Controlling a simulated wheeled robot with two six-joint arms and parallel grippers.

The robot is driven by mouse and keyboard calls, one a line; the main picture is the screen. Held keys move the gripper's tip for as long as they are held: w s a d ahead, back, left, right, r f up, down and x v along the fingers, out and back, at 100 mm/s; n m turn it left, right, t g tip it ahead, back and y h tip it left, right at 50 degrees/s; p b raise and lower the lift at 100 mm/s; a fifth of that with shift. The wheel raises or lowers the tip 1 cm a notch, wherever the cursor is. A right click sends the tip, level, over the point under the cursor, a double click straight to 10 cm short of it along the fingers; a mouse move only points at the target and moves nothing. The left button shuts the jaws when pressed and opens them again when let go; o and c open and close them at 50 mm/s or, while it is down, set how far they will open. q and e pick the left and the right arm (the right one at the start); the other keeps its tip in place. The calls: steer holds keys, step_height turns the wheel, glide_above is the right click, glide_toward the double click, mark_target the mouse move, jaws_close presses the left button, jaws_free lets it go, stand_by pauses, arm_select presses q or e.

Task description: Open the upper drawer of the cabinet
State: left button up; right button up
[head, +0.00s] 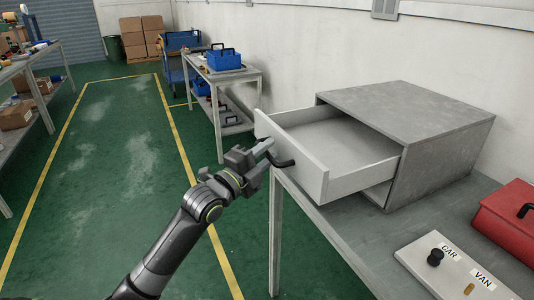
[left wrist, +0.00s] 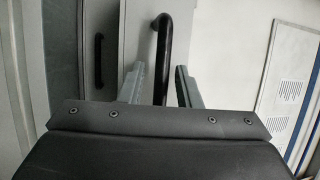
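The grey cabinet (head: 440,150) stands on a table at the right. Its upper drawer (head: 300,172) is pulled well out, with an empty pale inside. The drawer's black bar handle (head: 285,163) also shows in the left wrist view (left wrist: 163,50). My left gripper (head: 264,148) is at the drawer front. In the left wrist view its two fingers (left wrist: 158,88) stand on either side of the handle, with gaps, so it looks open around it. A second black handle (left wrist: 98,60) shows farther left there. My right gripper is not in view.
A red box (head: 508,222) and a plate labelled CAR and VAN (head: 452,270) lie on the table in front of the cabinet. A side table with a blue toolbox (head: 224,60) stands behind. The green floor at left is open.

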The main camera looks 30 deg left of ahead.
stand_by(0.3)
arm_select(q)
steer(key=shift+s+a, duration=0.1)
steer(key=shift+s, duration=0.15)
steer(key=p+v, duration=0.9)
steer(key=v, duration=0.8)
steer(key=shift+r, duration=0.1)
